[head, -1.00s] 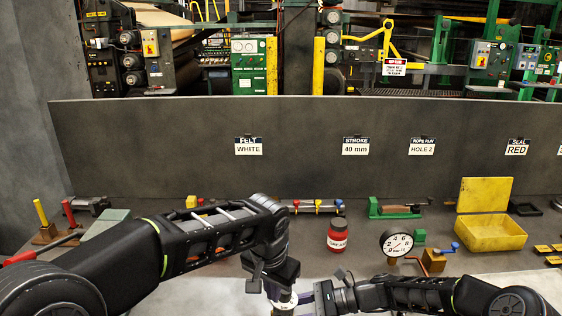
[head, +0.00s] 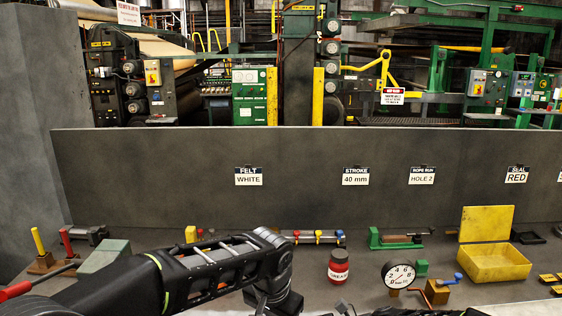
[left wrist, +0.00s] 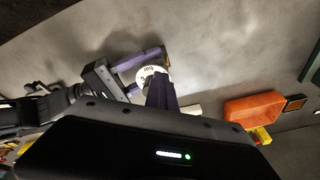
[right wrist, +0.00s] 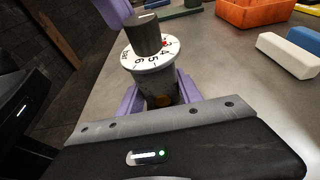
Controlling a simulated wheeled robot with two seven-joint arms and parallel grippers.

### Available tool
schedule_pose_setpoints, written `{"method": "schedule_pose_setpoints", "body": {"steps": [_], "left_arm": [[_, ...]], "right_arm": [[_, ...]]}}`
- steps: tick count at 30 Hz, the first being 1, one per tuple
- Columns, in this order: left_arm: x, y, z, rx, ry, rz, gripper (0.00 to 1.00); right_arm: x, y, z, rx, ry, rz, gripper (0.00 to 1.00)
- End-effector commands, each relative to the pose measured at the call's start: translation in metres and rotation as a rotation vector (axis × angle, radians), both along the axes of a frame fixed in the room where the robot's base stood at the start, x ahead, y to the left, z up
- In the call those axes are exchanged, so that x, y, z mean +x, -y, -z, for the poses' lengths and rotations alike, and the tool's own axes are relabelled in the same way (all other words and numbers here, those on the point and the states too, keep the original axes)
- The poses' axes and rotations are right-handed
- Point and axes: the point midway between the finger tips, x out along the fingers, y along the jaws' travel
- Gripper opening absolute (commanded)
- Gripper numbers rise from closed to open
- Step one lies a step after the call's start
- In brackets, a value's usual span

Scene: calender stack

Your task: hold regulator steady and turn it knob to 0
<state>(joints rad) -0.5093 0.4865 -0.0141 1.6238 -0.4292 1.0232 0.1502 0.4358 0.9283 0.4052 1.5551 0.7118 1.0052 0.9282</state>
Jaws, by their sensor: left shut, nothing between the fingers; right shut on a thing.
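The regulator (right wrist: 155,84) has a grey cylindrical body, a white numbered dial and a dark round knob (right wrist: 143,34) on top. In the right wrist view, the purple fingers of my right gripper (right wrist: 160,98) are around its body, shut on it. The dial shows 4, 5 and 6 facing this camera, with a red mark near the 4. The purple fingers of my left gripper (right wrist: 112,12) are beside the knob at the upper left. In the left wrist view, my left gripper (left wrist: 160,90) is shut and empty, partly covering the dial (left wrist: 150,73); the knob is hidden there.
An orange bin (right wrist: 254,12) and white and blue blocks (right wrist: 288,55) lie beyond the regulator.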

Motion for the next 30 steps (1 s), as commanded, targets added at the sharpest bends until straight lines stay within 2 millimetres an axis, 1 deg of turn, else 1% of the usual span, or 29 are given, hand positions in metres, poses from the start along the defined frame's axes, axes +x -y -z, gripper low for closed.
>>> {"method": "schedule_pose_setpoints", "body": {"steps": [18,30], "left_arm": [[-0.008,0.016,0.001,-0.003,0.002,0.002,0.0],[-0.008,0.019,0.001,-0.003,0.002,0.002,0.0]], "right_arm": [[-0.002,-0.002,0.001,0.001,-0.003,-0.005,0.19],[-0.002,-0.002,0.001,0.001,-0.002,-0.007,0.19]]}}
